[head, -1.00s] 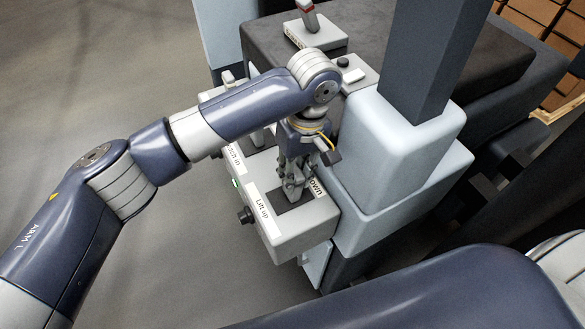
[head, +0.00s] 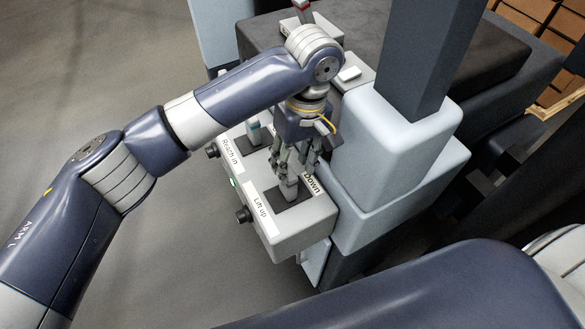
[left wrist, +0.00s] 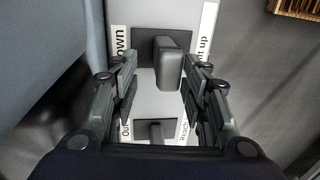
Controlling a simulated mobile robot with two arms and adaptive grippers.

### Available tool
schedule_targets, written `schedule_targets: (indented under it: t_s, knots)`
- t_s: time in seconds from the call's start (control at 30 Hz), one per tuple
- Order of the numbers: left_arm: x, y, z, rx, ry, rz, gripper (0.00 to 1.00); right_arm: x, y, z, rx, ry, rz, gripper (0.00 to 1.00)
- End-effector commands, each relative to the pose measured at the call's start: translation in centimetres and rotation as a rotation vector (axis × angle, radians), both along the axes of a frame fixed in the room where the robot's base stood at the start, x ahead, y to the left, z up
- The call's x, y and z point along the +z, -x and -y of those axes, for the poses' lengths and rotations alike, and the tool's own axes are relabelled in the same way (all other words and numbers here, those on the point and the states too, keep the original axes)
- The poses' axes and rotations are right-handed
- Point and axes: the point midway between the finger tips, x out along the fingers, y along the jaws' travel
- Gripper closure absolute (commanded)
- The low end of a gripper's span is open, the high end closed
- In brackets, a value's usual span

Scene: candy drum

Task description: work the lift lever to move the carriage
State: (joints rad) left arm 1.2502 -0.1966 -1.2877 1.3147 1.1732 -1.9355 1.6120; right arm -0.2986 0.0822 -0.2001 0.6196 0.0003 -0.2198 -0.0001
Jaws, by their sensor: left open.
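The lift lever (head: 289,187) is a grey handle rising from a dark slot plate on the light grey control box (head: 290,232). The labels "Lift up" (head: 261,208) and "Down" (head: 312,184) flank it. My left gripper (head: 291,172) is over the lever with its fingers pointing down. In the left wrist view the lever (left wrist: 168,63) stands between the two spread, open fingertips (left wrist: 160,65), with gaps showing beside it. Its base is partly hidden in the head view. My right gripper is out of view. I cannot make out the carriage for certain.
A second lever (head: 253,133) stands by the "Reach in" label (head: 230,153) and also shows in the left wrist view (left wrist: 155,130). Black knobs (head: 244,214) stick out of the box's side. The pale blue column housing (head: 395,145) stands close right. Open floor (head: 110,60) lies left.

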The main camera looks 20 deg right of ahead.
Motion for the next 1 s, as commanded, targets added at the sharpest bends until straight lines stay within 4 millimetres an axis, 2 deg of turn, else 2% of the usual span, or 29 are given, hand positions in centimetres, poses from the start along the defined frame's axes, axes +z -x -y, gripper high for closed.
schedule_targets:
  t_s: [0.03, 0.2, 0.4, 0.6, 1.0]
  knots:
    - [1.3, 0.0, 0.3, -0.001, 0.003, 0.002, 0.58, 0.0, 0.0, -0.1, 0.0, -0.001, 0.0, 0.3]
    - [5.1, -0.2, 0.7, -0.001, 0.002, 0.005, 0.58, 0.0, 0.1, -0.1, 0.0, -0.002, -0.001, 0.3]
    - [7.7, -0.3, 1.0, 0.0, -0.001, 0.003, 0.58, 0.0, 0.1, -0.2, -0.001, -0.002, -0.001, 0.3]
    - [8.7, -0.2, 1.1, 0.0, 0.0, 0.0, 0.58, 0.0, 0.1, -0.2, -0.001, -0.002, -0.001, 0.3]
    - [8.7, -0.2, 1.1, 0.0, 0.0, 0.0, 0.58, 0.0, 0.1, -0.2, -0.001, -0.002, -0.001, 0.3]
